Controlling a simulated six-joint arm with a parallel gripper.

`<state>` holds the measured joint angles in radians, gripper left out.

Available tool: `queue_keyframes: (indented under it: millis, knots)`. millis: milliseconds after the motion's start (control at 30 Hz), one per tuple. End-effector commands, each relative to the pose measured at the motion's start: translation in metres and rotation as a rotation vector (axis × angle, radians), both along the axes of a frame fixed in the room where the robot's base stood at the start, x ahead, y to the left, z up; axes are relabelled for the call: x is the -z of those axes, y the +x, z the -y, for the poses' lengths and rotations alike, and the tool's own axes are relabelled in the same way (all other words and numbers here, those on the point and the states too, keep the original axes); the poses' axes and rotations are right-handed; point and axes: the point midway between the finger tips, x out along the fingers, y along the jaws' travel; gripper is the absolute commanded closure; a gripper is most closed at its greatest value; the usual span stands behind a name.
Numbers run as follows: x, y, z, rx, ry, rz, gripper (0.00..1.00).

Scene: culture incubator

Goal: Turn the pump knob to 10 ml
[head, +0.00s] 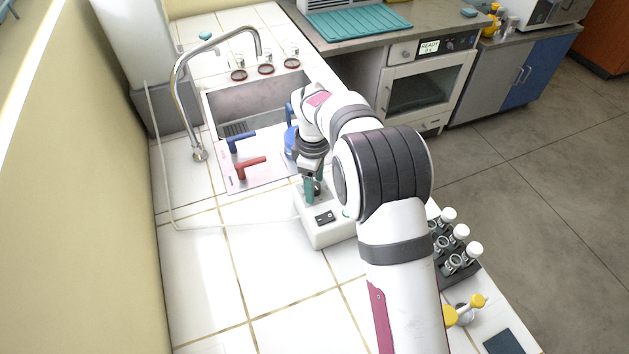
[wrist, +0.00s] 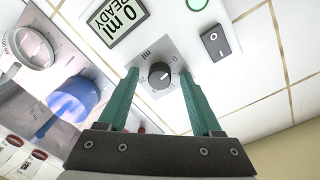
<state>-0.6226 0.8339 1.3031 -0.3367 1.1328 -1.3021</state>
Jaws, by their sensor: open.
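The pump (head: 326,234) is a white box on the tiled counter, partly hidden by my arm in the head view. In the wrist view its black knob (wrist: 160,75) sits on a grey dial plate marked "ml". The pump's display (wrist: 117,20) reads "0 ml READY". My gripper (wrist: 158,90) is open, with one green finger on each side of the knob. I cannot tell whether the fingers touch it. In the head view my gripper (head: 313,188) points down over the pump, and the knob is hard to make out.
A black rocker switch (wrist: 215,42) and a green button (wrist: 197,4) are beside the dial. A sink (head: 255,97) with blue and red handles lies behind the pump. A rack of capped tubes (head: 455,272) stands to the right. The front left counter is clear.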

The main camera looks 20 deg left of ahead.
Motion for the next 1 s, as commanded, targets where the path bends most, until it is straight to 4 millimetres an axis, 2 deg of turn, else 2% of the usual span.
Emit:
queue_keyframes:
  millis: [67,100,400,467,767,1000]
  knots:
    - [-0.0002,0.0,0.0,0.0,0.0,0.0,0.34]
    - [-0.0002,0.0,0.0,0.0,0.0,0.0,0.38]
    - [-0.0005,0.0,0.0,0.0,0.0,0.0,0.92]
    - [-0.0006,0.0001,0.0,0.0,0.0,0.0,1.0]
    - [-0.0007,0.0001,0.0,0.016,0.0,0.0,1.0]
    - [-0.0009,0.0,-0.0002,0.124,0.0,0.0,1.0]
